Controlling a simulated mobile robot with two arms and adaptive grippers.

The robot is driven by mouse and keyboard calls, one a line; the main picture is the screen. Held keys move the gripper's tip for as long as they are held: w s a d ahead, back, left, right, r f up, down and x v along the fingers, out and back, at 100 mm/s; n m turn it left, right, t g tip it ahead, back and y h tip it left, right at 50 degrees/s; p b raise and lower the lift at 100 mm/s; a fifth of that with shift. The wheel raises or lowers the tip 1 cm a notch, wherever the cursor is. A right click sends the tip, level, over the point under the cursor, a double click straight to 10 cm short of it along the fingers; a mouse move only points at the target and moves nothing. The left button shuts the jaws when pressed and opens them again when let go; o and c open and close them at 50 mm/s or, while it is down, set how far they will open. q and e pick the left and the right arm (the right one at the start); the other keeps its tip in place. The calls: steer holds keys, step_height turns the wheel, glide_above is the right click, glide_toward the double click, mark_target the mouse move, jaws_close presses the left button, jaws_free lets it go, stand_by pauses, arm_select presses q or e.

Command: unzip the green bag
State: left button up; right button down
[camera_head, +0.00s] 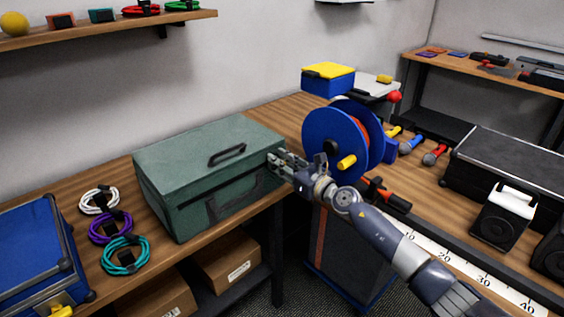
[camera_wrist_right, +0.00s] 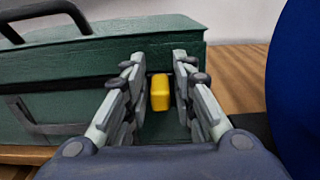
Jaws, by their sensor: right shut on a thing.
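The green bag (camera_head: 215,165) stands on the wooden bench, its lid down and a black handle (camera_head: 227,155) on top. My right gripper (camera_head: 274,160) is at the bag's right front corner. In the right wrist view, the bag (camera_wrist_right: 110,60) fills the left and middle. There my right gripper (camera_wrist_right: 160,85) has its fingers on either side of a yellow zipper pull (camera_wrist_right: 160,92) and is shut on it. The dark zip line runs along the bag's front below the lid. My left gripper is not in view.
A blue cable reel (camera_head: 335,140) stands just right of my right gripper. Coiled cables in white (camera_head: 100,200), purple (camera_head: 110,227) and teal (camera_head: 125,255) lie left of the bag. A blue case (camera_head: 35,250) sits at the far left.

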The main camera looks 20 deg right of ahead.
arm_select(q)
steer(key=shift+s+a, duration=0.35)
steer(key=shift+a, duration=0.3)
arm_select(e)
steer(key=shift+d, duration=0.25)
steer(key=c, duration=1.6)
jaws_free()
steer(key=shift+w, duration=0.1)
steer(key=shift+o, duration=0.2)
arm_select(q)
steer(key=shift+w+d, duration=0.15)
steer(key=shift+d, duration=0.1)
arm_select(e)
steer(key=v, duration=1.2)
